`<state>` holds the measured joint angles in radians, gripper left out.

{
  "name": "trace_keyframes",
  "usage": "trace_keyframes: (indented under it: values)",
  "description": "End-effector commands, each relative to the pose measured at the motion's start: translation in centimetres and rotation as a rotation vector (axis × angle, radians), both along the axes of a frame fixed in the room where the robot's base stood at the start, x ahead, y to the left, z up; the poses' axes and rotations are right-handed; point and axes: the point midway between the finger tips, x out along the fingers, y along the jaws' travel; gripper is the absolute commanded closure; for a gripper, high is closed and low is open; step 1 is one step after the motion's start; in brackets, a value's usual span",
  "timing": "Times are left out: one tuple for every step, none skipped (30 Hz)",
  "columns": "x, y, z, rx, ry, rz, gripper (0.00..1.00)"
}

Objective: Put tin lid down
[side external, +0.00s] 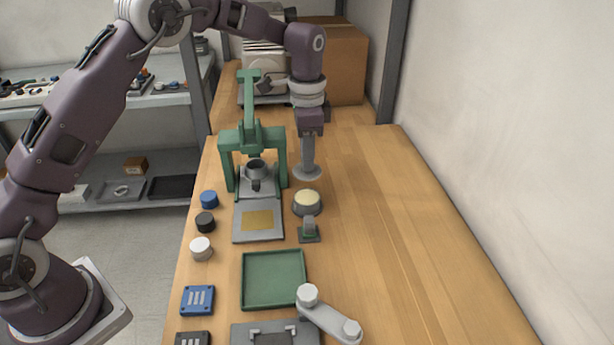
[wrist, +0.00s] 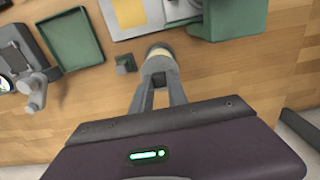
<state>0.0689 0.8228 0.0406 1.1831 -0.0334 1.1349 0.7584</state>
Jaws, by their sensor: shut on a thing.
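My gripper (side external: 307,163) is shut on the grey round tin lid (side external: 307,174), which it holds level by its top. The open tin (side external: 306,208), grey with cream-coloured contents, stands on the bench just in front of the lid in the side view. The lid looks apart from the tin; its height above the bench is hard to tell. In the wrist view my gripper (wrist: 160,82) reaches toward the tin (wrist: 158,50), whose cream top shows partly past the lid (wrist: 159,67).
A green press (side external: 251,140) with a grey base stands left of the lid. A small green-and-grey block (side external: 308,232) stands before the tin. A green tray (side external: 273,279) and several round pots (side external: 201,248) are nearer. Bare bench (side external: 390,220) lies to the right.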

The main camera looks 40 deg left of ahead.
Motion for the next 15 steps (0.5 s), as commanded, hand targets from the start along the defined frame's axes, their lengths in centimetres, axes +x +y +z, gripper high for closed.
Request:
trace_keyframes:
  values:
    - [0.1,0.0,1.0,0.0,-0.003,0.0,1.0]
    - [0.0,0.0,1.5,0.0,-0.001,0.0,1.0]
    - [-0.1,-0.1,2.0,0.0,-0.001,0.0,1.0]
    - [-0.4,-0.3,2.3,0.0,0.0,0.0,1.0]
    - [-0.8,-0.6,2.4,-0.001,0.001,0.001,1.0]
    - [-1.6,-1.2,2.6,-0.001,0.002,0.0,1.0]
    - [-2.3,-1.8,2.5,-0.001,0.004,-0.001,1.0]
    - [-3.2,-2.3,2.4,-0.001,0.005,0.001,1.0]
    - [-4.7,-3.2,2.2,-0.001,0.005,0.0,1.0]
    - [-5.9,-3.8,2.1,0.0,0.006,0.0,1.0]
    - [-7.1,-4.4,1.9,0.001,0.005,0.001,1.0]
    - [-8.8,-5.1,1.6,0.0,0.004,0.001,1.0]
    - [-10.2,-5.6,1.4,0.0,0.003,0.0,1.0]
    - [-11.5,-6.0,1.2,0.0,0.003,0.001,1.0]
    - [-13.2,-6.5,1.0,0.0,0.001,0.0,1.0]
